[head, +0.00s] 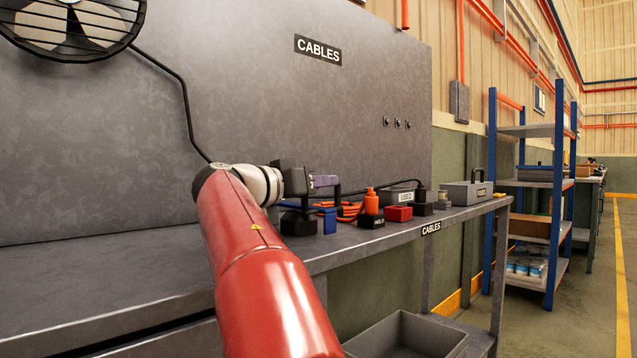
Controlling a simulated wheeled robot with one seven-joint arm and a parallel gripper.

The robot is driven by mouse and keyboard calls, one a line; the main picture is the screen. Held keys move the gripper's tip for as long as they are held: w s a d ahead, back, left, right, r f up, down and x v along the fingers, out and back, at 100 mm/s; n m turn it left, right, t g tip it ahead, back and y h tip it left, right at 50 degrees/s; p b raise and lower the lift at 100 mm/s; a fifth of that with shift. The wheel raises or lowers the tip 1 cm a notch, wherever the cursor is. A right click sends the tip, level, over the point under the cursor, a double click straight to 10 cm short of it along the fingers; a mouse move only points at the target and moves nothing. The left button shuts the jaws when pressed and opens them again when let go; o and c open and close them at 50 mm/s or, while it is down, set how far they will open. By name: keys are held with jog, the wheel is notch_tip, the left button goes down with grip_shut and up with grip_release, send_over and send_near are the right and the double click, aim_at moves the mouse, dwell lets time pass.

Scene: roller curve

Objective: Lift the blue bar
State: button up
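A blue bar (329,219) is on the grey workbench, close to the bench's front edge, among small items. Only part of it shows; my gripper and a black round-based object hide some of it. My gripper (331,192) is at the end of my red arm, just above the bar, with a finger reaching down towards it. I cannot tell whether the fingers touch the bar, or whether they are open or shut.
Right of the bar are an orange bottle (371,201), a black block (371,219), a red block (398,213) and grey boxes (467,193). A black round-based object (298,222) stands left of it. An orange cable (349,211) lies behind. The left bench is clear.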

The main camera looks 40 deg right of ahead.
jog(key=shift+d, duration=0.1)
grip_shut()
jog(key=shift+r, duration=0.1)
dwell(0.3)
